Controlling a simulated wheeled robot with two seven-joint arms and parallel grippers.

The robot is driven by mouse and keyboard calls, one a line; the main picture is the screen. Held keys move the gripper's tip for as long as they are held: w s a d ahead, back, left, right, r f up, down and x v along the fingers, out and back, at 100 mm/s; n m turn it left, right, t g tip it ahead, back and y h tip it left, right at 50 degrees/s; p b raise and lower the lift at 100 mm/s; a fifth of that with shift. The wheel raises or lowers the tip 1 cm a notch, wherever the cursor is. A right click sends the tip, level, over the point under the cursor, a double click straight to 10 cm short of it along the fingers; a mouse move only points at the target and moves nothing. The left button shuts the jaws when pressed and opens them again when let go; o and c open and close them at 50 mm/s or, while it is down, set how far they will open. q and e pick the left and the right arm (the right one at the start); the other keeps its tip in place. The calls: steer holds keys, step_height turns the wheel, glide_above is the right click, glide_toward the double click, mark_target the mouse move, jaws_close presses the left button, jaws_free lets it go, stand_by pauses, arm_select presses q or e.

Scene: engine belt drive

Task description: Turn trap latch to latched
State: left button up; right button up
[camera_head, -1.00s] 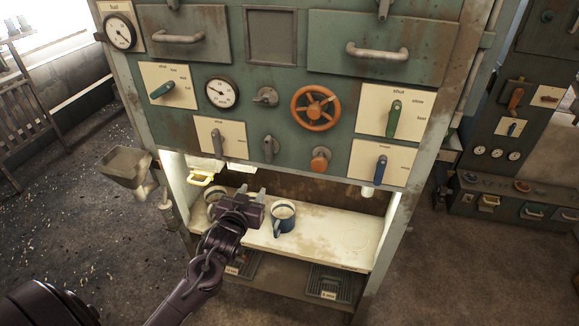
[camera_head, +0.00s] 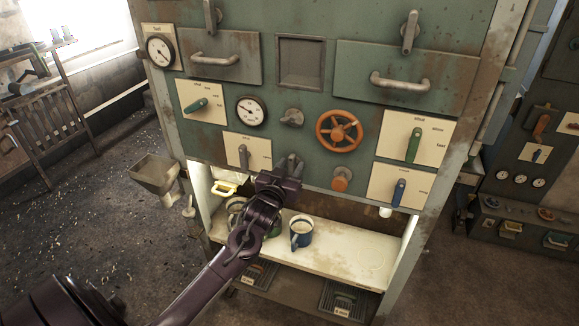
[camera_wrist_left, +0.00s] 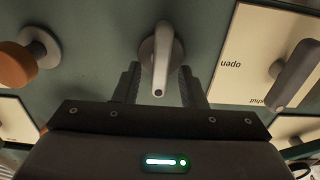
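A small unlabelled grey lever (camera_wrist_left: 162,62), which I take to be the trap latch, sits on the green panel between the orange knob and a white plate marked open and shut. In the left wrist view it lies between the fingers of my left gripper (camera_wrist_left: 158,82), which are apart on either side with a gap visible. In the head view my left gripper (camera_head: 286,172) is up against the panel's lower edge and covers most of the lever. My right gripper is not in view.
The orange knob (camera_head: 341,179) is right of my gripper, with an orange handwheel (camera_head: 339,131) above it. A grey lever on a white plate (camera_head: 243,154) is close on the left. Mugs, including a blue one (camera_head: 301,232), stand on the shelf (camera_head: 345,258) below.

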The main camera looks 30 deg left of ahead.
arm_select(q)
jaws_close()
stand_by(0.4)
steer(key=n, duration=0.2)
steer(key=n+p, duration=0.1)
steer(key=n, duration=0.1)
steer(key=shift+s+a, duration=0.1)
steer(key=shift+a, duration=0.1)
steer(key=shift+s+a+f+n+p, duration=0.15)
steer(key=shift+n+p, duration=0.4)
steer(key=shift+n, duration=1.75)
steer(key=shift+w+a+f+n+p, duration=0.15)
steer(key=shift+n+p, duration=0.35)
steer(key=shift+n, duration=1.8)
steer(key=shift+s+a+f+n+p, duration=0.1)
steer(key=shift+f+n+p, duration=0.3)
steer(key=shift+n, duration=1.9)
steer(key=shift+r, duration=0.1)
